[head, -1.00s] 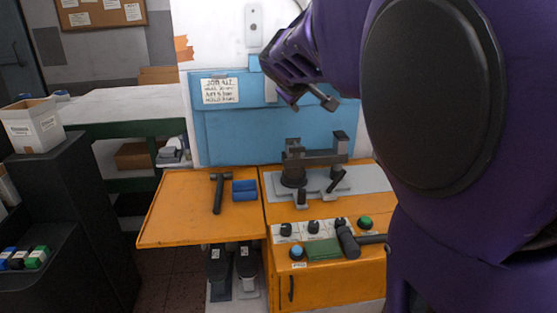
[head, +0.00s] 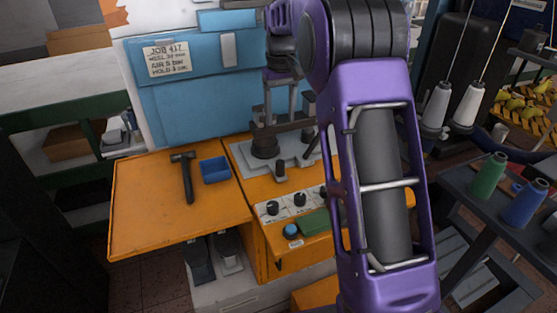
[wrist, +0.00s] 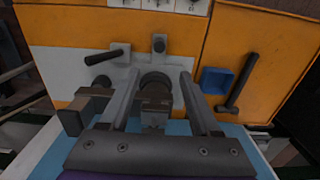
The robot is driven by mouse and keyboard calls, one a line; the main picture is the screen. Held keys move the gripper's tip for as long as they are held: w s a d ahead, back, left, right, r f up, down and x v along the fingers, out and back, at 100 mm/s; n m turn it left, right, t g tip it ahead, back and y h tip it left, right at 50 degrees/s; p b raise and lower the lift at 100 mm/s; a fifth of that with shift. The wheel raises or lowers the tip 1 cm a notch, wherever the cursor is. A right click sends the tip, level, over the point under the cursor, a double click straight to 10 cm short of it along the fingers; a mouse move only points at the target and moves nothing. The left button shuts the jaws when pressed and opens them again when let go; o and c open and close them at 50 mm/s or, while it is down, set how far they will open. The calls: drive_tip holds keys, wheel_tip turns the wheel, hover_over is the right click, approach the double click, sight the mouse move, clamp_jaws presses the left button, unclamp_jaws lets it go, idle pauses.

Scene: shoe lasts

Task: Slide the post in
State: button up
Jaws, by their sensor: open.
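A dark fixture (head: 264,148) stands on a light grey plate (head: 240,158) on the orange bench. It has a round base, an upright block and a bar towards the right. I cannot tell which part is the post. My gripper (head: 279,108) points down above the fixture, fingers apart, nothing held. In the wrist view, my gripper (wrist: 159,72) has its two fingers on either side of the fixture's dark round part and block (wrist: 155,97). There are gaps on both sides, and contact is not visible. The lower part of the fixture is partly hidden in the head view.
A hammer (head: 184,178) and a blue tray (head: 214,170) lie on the left orange leaf. A black lever (wrist: 106,55) and a dark upright clamp (wrist: 159,44) stand near the fixture. A blue panel (head: 190,105) rises behind. Thread cones (head: 470,103) stand at the right.

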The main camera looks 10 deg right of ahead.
sight(280, 162)
wheel_tip(280, 162, down, 17)
drive_tip(key=shift+r+b, duration=0.1)
drive_tip(key=shift+b, duration=0.8)
clamp_jaws()
idle(0.9)
